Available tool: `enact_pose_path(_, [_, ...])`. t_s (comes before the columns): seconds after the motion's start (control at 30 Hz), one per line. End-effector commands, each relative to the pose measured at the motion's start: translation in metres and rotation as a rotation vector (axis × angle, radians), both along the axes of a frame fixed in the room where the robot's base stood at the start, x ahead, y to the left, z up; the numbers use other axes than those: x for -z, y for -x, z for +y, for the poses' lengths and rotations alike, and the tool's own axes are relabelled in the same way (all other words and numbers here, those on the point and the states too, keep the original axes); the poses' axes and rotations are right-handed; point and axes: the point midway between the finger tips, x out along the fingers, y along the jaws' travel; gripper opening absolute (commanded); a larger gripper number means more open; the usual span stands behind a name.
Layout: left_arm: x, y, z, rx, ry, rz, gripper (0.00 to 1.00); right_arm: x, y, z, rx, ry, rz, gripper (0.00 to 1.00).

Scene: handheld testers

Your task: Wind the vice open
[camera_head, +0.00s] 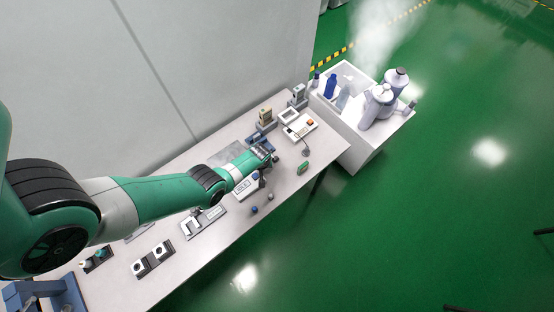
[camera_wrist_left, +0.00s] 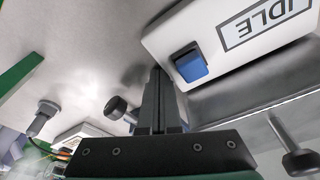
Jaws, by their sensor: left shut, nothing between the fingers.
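My left gripper (camera_head: 271,156) is over the middle of the bench in the head view, and its dark fingers (camera_wrist_left: 160,100) are closed with nothing between them in the wrist view. A white tester (camera_head: 247,186) lies close to the gripper. In the wrist view, a white box (camera_wrist_left: 225,40) with a blue button and "IDLE" text is right beside the fingertips. I cannot clearly pick out the vice. A blue metal fixture (camera_head: 48,294) at the lower left and a blue part (camera_head: 258,142) behind the gripper are too small or cut off to identify. My right gripper is not in view.
The narrow bench (camera_head: 110,290) holds several fixtures, including a plate with two white blocks (camera_head: 153,261) and a grey-jawed plate (camera_head: 203,222). A dark knob (camera_wrist_left: 118,108) and another knob (camera_wrist_left: 300,162) flank the fingers. A white bin (camera_head: 352,135) with bottles stands past the far end.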

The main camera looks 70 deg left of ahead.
Motion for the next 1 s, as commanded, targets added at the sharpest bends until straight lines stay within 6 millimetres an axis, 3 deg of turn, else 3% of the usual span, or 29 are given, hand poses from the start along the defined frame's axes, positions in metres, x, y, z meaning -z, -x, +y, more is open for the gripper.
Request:
enact_pose_path(0.33, [-0.009, 0.005, -0.002, -0.001, 0.006, 0.013, 0.00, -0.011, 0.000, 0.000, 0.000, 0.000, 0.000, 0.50])
enact_pose_path(0.8, [-0.065, 0.003, -0.001, 0.000, 0.004, 0.008, 0.00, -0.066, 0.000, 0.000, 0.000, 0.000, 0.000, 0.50])
enact_pose_path(1.0, [-0.066, 0.002, -0.001, -0.001, 0.003, 0.007, 0.00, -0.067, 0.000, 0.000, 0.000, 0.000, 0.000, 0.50])
